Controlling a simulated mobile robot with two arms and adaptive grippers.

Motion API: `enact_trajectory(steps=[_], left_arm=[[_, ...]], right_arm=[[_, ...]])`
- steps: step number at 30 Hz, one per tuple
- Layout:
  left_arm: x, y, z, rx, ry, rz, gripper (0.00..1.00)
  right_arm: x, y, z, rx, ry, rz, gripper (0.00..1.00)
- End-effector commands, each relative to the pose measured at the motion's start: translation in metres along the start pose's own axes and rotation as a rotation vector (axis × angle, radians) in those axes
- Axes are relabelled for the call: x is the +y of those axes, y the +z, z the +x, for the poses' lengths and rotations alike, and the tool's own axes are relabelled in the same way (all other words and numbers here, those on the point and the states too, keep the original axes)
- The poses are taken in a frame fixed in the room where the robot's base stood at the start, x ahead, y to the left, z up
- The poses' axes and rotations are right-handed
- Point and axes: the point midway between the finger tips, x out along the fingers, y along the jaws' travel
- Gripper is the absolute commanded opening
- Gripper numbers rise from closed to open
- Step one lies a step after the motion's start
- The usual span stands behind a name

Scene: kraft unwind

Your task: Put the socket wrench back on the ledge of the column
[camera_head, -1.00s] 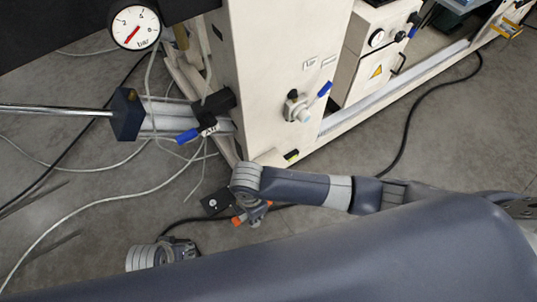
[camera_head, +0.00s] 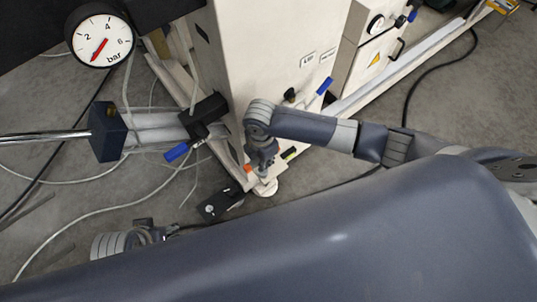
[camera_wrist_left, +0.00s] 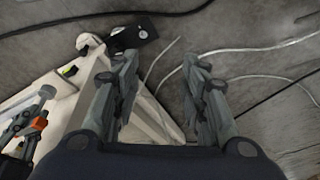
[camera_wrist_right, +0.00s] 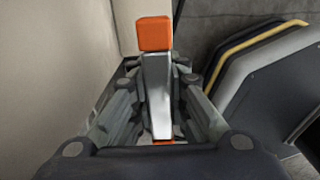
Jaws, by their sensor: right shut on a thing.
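The socket wrench, a metal bar with orange ends (camera_wrist_right: 156,90), is held between the fingers of my right gripper (camera_wrist_right: 158,72). In the head view a small orange part of it (camera_head: 248,168) shows by my right gripper (camera_head: 262,162), in front of the lower part of the cream column (camera_head: 262,60). The orange shows in the left wrist view too (camera_wrist_left: 39,123). I cannot make out the column's ledge. My left gripper (camera_wrist_left: 155,65) is open and empty above the floor; it is partly hidden in the head view (camera_head: 150,232).
A pressure gauge (camera_head: 102,42) and a dark block on a rod (camera_head: 107,132) are at the left. Blue-handled valves (camera_head: 177,152) stick out near the column. A black box (camera_head: 219,204) and loose cables lie on the floor. A cream cabinet (camera_head: 368,50) stands behind right.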

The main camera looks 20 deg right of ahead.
Motion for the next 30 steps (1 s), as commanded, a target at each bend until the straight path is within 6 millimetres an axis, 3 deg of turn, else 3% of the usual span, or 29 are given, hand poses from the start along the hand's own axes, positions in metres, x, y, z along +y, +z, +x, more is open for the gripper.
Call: enact_trajectory(steps=[3,9,18,29,30], left_arm=[[-0.001,0.0,-0.02,0.013,-0.002,-0.001,0.4],[-0.001,0.001,-0.036,0.018,-0.003,-0.002,0.4],[-0.001,0.005,-0.021,0.017,-0.003,-0.002,0.4],[-0.001,0.005,-0.022,0.018,-0.003,-0.002,0.4],[-0.001,0.005,-0.022,0.018,-0.003,-0.002,0.4]], right_arm=[[0.014,0.024,0.004,0.0,0.003,0.002,0.0],[0.023,0.04,0.005,0.002,0.002,0.0,0.0],[0.022,0.041,0.039,0.0,-0.001,-0.001,0.0],[0.022,0.04,0.042,0.001,0.001,-0.001,0.0],[0.022,0.041,0.043,0.0,0.0,-0.001,0.16]])
